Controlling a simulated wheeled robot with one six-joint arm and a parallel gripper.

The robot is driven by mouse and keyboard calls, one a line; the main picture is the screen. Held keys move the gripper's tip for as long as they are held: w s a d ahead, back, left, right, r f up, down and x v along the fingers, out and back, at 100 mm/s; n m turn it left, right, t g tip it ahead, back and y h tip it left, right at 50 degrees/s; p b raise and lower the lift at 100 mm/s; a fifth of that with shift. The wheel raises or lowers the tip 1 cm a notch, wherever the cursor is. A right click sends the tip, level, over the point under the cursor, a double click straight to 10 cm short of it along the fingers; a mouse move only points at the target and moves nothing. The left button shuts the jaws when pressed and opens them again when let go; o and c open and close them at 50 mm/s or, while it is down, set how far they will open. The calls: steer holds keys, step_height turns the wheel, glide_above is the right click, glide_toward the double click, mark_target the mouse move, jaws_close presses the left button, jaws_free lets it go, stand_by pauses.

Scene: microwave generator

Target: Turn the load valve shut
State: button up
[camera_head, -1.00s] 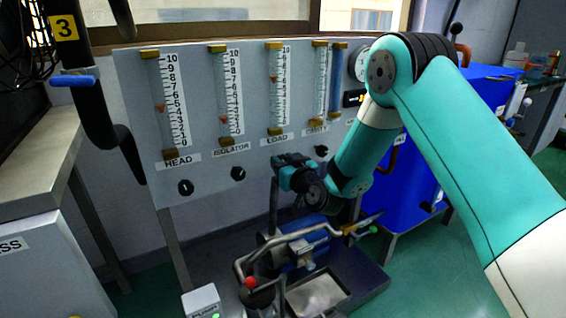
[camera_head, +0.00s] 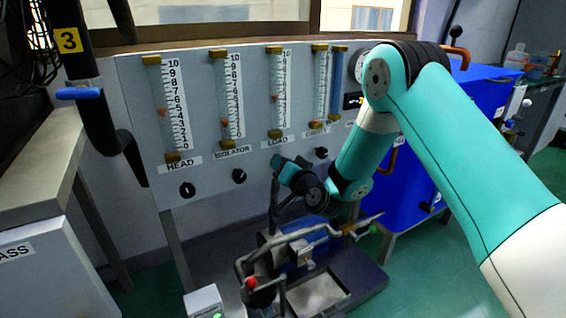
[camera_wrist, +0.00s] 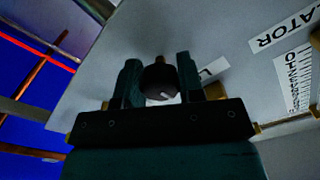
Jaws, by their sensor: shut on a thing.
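The load valve is a black knob (camera_wrist: 159,82) with a white mark, seen in the wrist view between my two fingers. My gripper (camera_wrist: 158,70) is shut on it, one finger on each side. In the head view my gripper (camera_head: 278,163) is at the panel just below the LOAD label (camera_head: 277,140) and hides the knob. The LOAD tube (camera_head: 279,90) above it has its orange float (camera_head: 275,98) a little below mid-scale.
The grey panel (camera_head: 210,175) also carries the HEAD knob (camera_head: 187,190), the ISOLATOR knob (camera_head: 239,175) and another knob (camera_head: 321,152) to the right. Bent metal pipes (camera_head: 300,240) stand below my gripper. A blue cabinet (camera_head: 415,180) stands at right.

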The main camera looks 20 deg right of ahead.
steer(key=m+p, duration=0.1)
steer(key=m, duration=0.3)
steer(key=shift+r+m, duration=0.15)
steer(key=shift+m, duration=0.15)
steer(key=m+p, duration=0.2)
steer(key=m, duration=0.2)
steer(key=shift+m, duration=0.3)
steer(key=m+p, duration=0.2)
steer(key=m, duration=0.3)
steer(key=shift+r+p, duration=0.1)
steer(key=shift+p, duration=0.25)
steer(key=shift+m+p, duration=0.9)
steer(key=shift+m, duration=1.1)
steer(key=o, duration=0.9)
steer(key=shift+o, duration=0.2)
